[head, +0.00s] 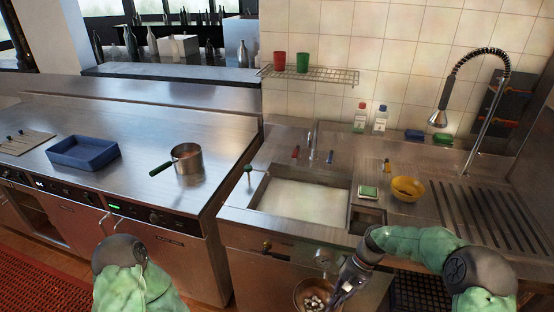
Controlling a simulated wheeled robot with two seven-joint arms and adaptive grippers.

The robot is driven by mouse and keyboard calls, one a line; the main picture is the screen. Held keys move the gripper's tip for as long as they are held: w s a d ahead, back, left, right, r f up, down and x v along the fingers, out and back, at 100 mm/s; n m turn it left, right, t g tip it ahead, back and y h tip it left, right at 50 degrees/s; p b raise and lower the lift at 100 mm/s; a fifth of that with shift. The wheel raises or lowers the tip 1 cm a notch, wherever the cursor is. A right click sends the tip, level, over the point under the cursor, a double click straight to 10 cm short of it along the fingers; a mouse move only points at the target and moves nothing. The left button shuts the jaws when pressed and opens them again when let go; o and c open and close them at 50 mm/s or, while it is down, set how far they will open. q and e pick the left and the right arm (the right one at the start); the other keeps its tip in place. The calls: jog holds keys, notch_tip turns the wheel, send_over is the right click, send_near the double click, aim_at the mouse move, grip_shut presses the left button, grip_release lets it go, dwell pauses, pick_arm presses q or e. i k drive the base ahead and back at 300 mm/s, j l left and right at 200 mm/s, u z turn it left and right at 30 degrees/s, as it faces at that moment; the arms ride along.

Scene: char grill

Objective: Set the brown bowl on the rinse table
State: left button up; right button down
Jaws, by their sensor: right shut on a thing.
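The brown bowl (300,288) is at the bottom edge of the head view, with several small pale pieces in it. My right gripper (333,299) is shut on the bowl's right side and holds it in front of the rinse table's cabinet, below the level of the top. The fingertips are partly hidden and cut off by the frame edge. The steel rinse table (408,219) has a sink full of whitish water on its left and a ribbed drainboard on its right. Only my left arm shows at the lower left; its gripper is out of view.
A yellow bowl (408,189) and a small green-and-white sponge (368,192) stand right of the sink (300,198). A tall sprayer tap (438,118) rises behind. The drainboard (490,215) is clear. A saucepan (187,160) and a blue tray (83,153) stand on the left counter.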

aim_at(480, 213)
jog(key=k+l, duration=0.1)
jog(key=l, duration=1.2)
jog(key=z, duration=0.05)
